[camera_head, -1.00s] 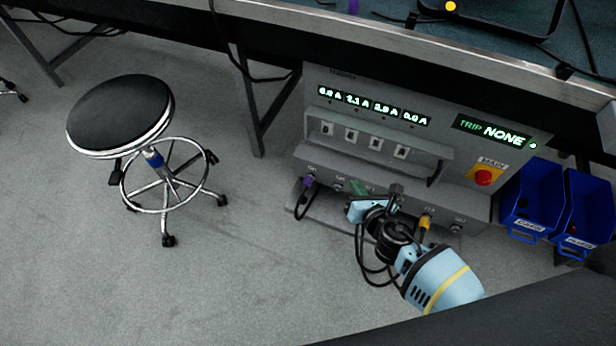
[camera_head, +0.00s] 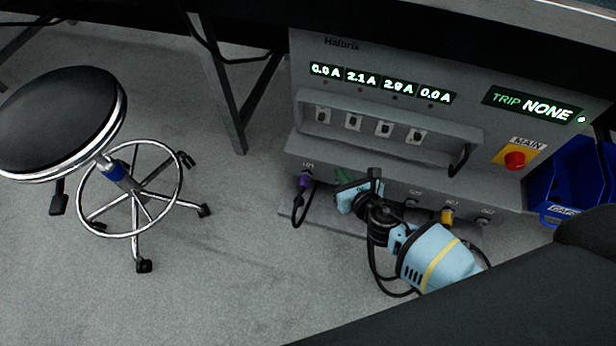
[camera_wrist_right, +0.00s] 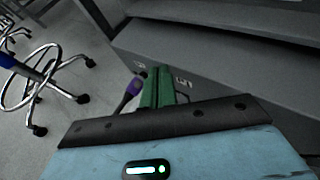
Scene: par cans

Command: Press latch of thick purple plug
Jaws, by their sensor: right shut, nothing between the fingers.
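The purple plug (camera_head: 305,181) sits at the leftmost socket on the front of the grey power unit, with a black cable hanging from it. It also shows in the right wrist view (camera_wrist_right: 131,90), just left of the green fingers. My right gripper (camera_head: 345,175) is shut and empty, its green fingertips a little to the right of the plug in the head view. In the right wrist view the shut fingers (camera_wrist_right: 157,88) point at the unit's front. I cannot tell whether they touch the plug, and its latch is too small to make out. My left gripper is out of view.
The grey power unit (camera_head: 400,90) has lit readouts, several switches behind a bar handle and a red main button (camera_head: 515,160). A yellow plug (camera_head: 447,216) sits further right. Blue bins (camera_head: 565,180) stand at the right. A black stool (camera_head: 60,120) stands left on open floor.

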